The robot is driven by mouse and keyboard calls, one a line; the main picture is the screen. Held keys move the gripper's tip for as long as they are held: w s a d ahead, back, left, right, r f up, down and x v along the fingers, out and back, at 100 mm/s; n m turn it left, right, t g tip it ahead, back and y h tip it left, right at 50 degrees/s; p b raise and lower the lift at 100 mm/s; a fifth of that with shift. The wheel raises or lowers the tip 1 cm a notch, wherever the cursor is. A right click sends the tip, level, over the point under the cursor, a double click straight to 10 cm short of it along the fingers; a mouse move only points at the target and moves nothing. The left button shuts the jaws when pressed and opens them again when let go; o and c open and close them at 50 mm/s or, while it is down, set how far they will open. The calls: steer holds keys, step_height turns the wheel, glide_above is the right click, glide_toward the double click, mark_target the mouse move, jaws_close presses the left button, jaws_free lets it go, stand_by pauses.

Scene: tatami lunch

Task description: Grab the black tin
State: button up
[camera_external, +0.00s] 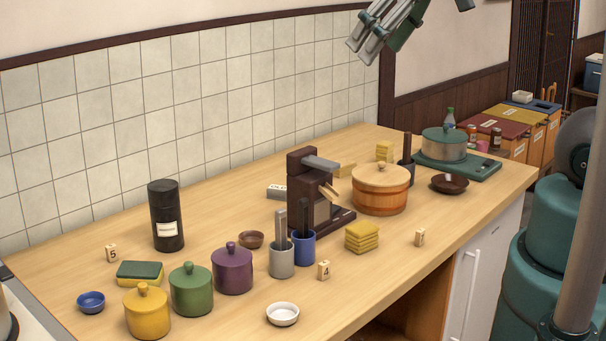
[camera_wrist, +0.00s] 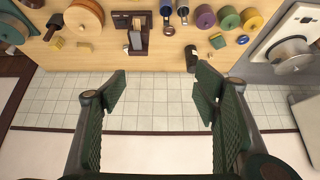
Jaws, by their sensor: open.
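The black tin (camera_external: 166,215) is a tall dark cylinder with a white label. It stands upright at the back left of the wooden counter, near the tiled wall. In the wrist view the tin (camera_wrist: 191,58) shows small near the top, beyond my fingers and right of centre. My gripper (camera_wrist: 162,92) is open and empty, its two green-padded fingers spread wide. In the external view it hangs high at the top edge, partly cut off, far above and to the right of the tin.
A sponge (camera_external: 140,272) and yellow, green and purple lidded pots (camera_external: 232,270) stand in front of the tin. A dark coffee machine (camera_external: 310,190), utensil cups (camera_external: 281,258) and a wooden tub (camera_external: 380,190) stand to its right. The tiled wall (camera_external: 120,120) runs behind.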

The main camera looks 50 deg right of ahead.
steer(key=w+a+r+m+g, duration=0.25)
steer(key=w+r, duration=0.45)
steer(key=w, duration=0.5)
steer(key=m+g+b, duration=0.3)
steer(key=m+g, duration=0.1)
steer(key=g, duration=0.1)
glide_above(162, 185)
step_height(162, 185, down, 8)
steer(key=shift+t, duration=0.25)
step_height(162, 185, down, 36)
steer(key=shift+r, duration=0.2)
steer(key=shift+f, duration=0.1)
steer(key=shift+f, duration=1.2)
